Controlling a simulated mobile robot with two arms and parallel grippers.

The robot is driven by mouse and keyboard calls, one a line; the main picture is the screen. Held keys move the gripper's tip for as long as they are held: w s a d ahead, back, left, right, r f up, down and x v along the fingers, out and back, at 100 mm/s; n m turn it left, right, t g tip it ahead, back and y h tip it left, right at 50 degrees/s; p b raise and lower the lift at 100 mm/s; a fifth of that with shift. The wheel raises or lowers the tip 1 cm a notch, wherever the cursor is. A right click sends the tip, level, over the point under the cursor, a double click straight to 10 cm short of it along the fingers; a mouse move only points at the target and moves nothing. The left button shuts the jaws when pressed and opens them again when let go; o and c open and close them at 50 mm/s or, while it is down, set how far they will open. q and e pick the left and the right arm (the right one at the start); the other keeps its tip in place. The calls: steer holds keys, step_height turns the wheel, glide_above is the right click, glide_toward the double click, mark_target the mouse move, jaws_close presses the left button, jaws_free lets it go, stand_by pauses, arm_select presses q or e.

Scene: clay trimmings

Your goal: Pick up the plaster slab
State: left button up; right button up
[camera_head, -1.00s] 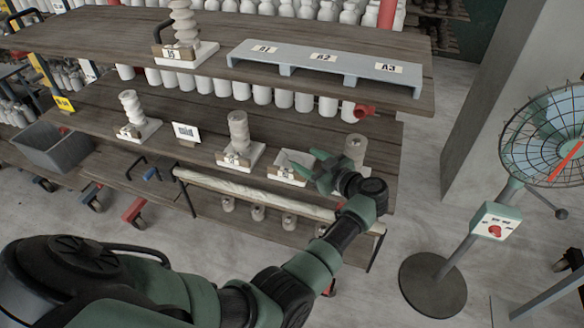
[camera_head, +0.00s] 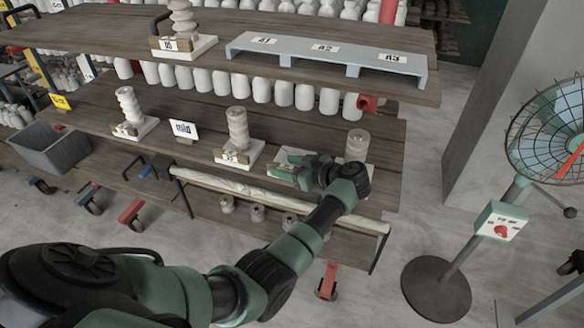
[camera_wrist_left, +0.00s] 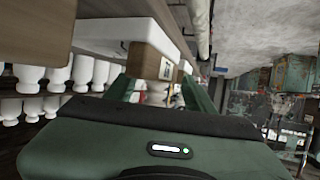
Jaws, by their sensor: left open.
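The plaster slab (camera_head: 279,172), pale and flat with a small wooden label block, lies on the middle shelf. My left gripper partly covers it in the head view. In the left wrist view the white slab (camera_wrist_left: 104,34) shows at upper left, with the wooden block (camera_wrist_left: 150,64) at its end. My left gripper (camera_head: 284,160) is open over the slab in the head view. In the left wrist view its two green fingers (camera_wrist_left: 158,90) are apart, with the block just beyond them. I cannot tell whether they touch it. My right gripper is not in view.
A pale cylinder (camera_head: 357,144) stands right of my gripper. A slab with a ribbed column (camera_head: 238,130) stands to its left. A pale rolled bar (camera_head: 285,198) runs along the shelf's front. Above is a shelf with a blue-grey rack (camera_head: 325,57). A fan (camera_head: 545,130) stands at right.

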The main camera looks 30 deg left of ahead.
arm_select(q)
jaws_close()
steer(key=shift+s+d, duration=0.1)
steer(key=shift+s+f, duration=0.1)
steer(key=shift+f, duration=0.1)
stand_by(1.1)
